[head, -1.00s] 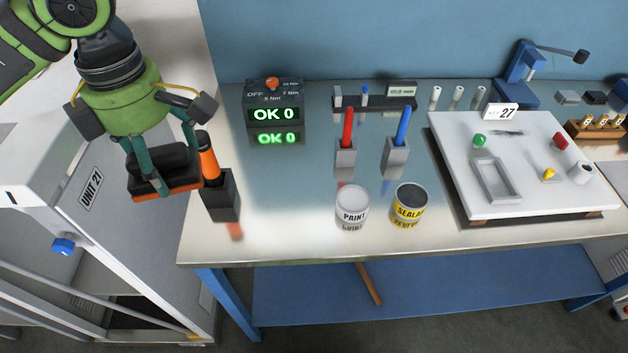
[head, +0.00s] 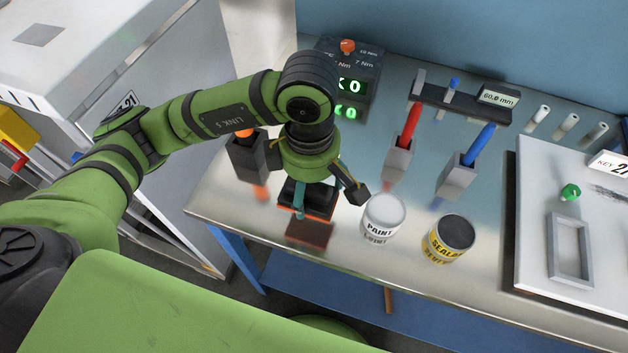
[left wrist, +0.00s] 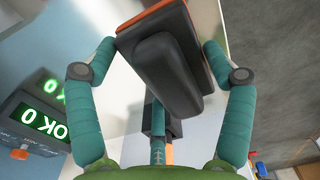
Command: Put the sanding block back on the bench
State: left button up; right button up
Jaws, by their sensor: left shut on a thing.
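The sanding block (head: 320,204), black on top with an orange underside, is in my left gripper (head: 312,194). The gripper's teal fingers close on its two sides, as the left wrist view shows, where the dark block (left wrist: 165,72) fills the space between them. The block hangs low over the front left part of the shiny metal bench (head: 345,160). Its reddish reflection shows just below it. I cannot tell whether its underside touches the bench. My right gripper is not in view.
A black holder with an orange-handled tool (head: 247,155) stands close left of the block. A paint can (head: 382,218) and a sealant can (head: 448,240) stand to the right. The torque display box (head: 352,75) is behind. The bench's front edge is near.

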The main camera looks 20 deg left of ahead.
pick_arm(q)
jog(key=w, duration=0.1)
jog(key=w+f, duration=0.2)
jog(key=w, duration=0.1)
jog(key=shift+a+f+p, duration=0.1)
jog(key=shift+a+p, duration=0.15)
jog(key=shift+p, duration=0.15)
jog(key=shift+w+f, duration=0.15)
notch_tip(320, 180, down, 3)
jog(key=shift+f+p, duration=0.1)
jog(key=shift+p, duration=0.75)
jog(key=shift+f, duration=0.4)
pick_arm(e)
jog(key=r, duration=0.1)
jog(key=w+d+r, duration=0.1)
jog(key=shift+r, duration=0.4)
pick_arm(q)
jog(key=shift+f, duration=0.15)
jog(key=o, duration=1)
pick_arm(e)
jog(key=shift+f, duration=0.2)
